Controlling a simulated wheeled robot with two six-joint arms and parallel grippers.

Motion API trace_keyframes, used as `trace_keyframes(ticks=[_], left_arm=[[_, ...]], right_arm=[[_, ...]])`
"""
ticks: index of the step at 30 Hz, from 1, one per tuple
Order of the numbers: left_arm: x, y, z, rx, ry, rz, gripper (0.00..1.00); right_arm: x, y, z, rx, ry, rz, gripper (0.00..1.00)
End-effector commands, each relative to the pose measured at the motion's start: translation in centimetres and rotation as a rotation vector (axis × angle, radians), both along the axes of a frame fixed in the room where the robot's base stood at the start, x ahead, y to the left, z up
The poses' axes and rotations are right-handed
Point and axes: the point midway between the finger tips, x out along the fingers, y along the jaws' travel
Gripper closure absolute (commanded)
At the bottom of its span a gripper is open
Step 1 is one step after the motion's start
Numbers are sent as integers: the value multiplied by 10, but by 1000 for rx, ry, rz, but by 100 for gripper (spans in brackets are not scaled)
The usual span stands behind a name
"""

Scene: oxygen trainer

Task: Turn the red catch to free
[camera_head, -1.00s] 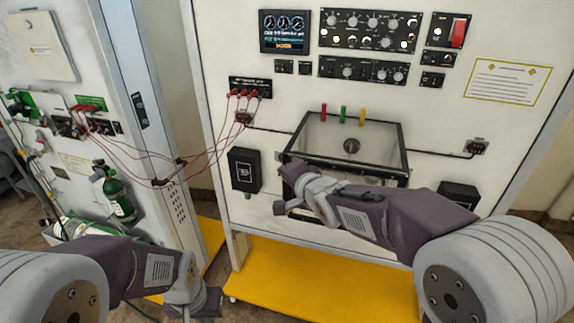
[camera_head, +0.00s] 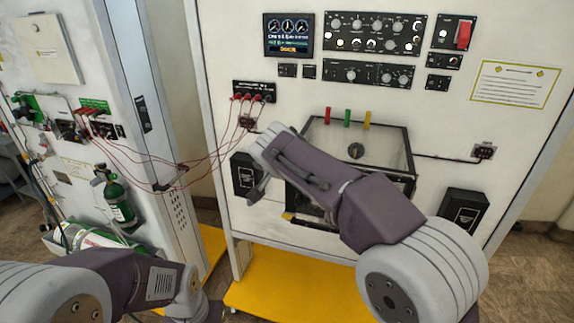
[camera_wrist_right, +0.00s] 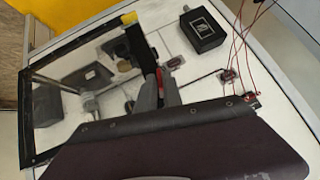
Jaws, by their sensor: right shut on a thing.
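A clear box (camera_head: 398,151) with a dark frame is mounted on the white panel, and it also fills the left of the right wrist view (camera_wrist_right: 75,75). In that view my right gripper (camera_wrist_right: 158,82) is shut on a small red piece (camera_wrist_right: 160,76), apparently the red catch, beside the dark bar at the box's edge. The fingers mostly cover it, so its exact angle cannot be told. In the head view my right gripper (camera_head: 257,188) is at the box's left side and the arm hides the held piece. My left gripper (camera_head: 213,309) is low, away from the panel, its jaws unclear.
Red, green and yellow tabs (camera_head: 347,117) stand above the box. Black blocks (camera_head: 463,212) flank it. Red cables (camera_head: 215,155) hang between the panel and the left cabinet. A yellow base (camera_head: 275,275) lies below, and a green cylinder (camera_head: 117,197) stands left.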

Motion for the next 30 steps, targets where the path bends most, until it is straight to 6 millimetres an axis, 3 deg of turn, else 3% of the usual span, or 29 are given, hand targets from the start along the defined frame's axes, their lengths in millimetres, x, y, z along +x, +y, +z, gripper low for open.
trace_keyframes(ticks=[3,12,30], left_arm=[[0,0,17,0,0,0,100],[0,0,35,0,0,0,100],[0,0,39,0,0,0,100]], right_arm=[[1,3,5,-77,26,3,100],[1,5,2,-205,67,1,100],[2,5,0,-247,80,0,100]])
